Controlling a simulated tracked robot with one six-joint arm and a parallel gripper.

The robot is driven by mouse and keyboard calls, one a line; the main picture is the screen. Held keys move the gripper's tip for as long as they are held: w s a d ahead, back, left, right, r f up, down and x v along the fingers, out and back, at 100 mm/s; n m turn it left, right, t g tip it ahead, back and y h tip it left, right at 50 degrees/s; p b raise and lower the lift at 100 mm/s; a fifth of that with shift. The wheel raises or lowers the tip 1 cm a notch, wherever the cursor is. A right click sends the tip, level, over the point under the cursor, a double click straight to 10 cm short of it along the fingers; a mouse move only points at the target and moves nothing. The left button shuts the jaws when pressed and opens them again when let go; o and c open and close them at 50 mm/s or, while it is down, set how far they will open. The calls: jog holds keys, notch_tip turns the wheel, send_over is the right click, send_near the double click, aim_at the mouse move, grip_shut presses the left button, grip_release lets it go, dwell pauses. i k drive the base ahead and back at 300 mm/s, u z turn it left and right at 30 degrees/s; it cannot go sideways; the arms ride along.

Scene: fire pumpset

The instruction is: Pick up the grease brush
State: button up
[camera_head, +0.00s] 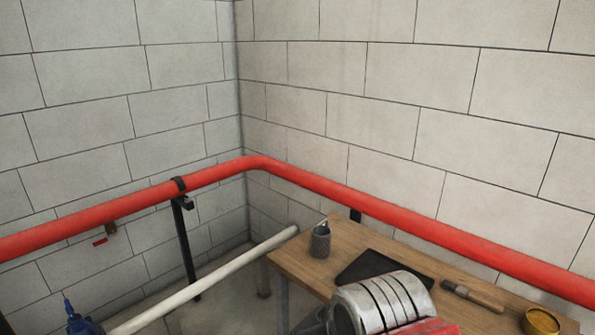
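A brush (472,294), which appears to be the grease brush, lies flat on the wooden table (300,262) at the lower right. It has a dark end at the left and a brown section toward the right. A silver and red part of my arm is at the bottom edge, left of the brush and in front of the table. My gripper's fingers are not visible, so its state and its distance from the brush do not show.
A dark flat tray or pad (372,267) and a dark grey cup-like can (320,242) are on the table. A yellow-filled tin (540,322) stands right of the brush. A red pipe (400,218) runs along the walls behind. A white pipe (205,280) lies left of the table.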

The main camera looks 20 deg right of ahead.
aim_at(464, 292)
jog(key=z, duration=0.55)
jog(key=i, duration=0.9)
jog(key=z, duration=0.5)
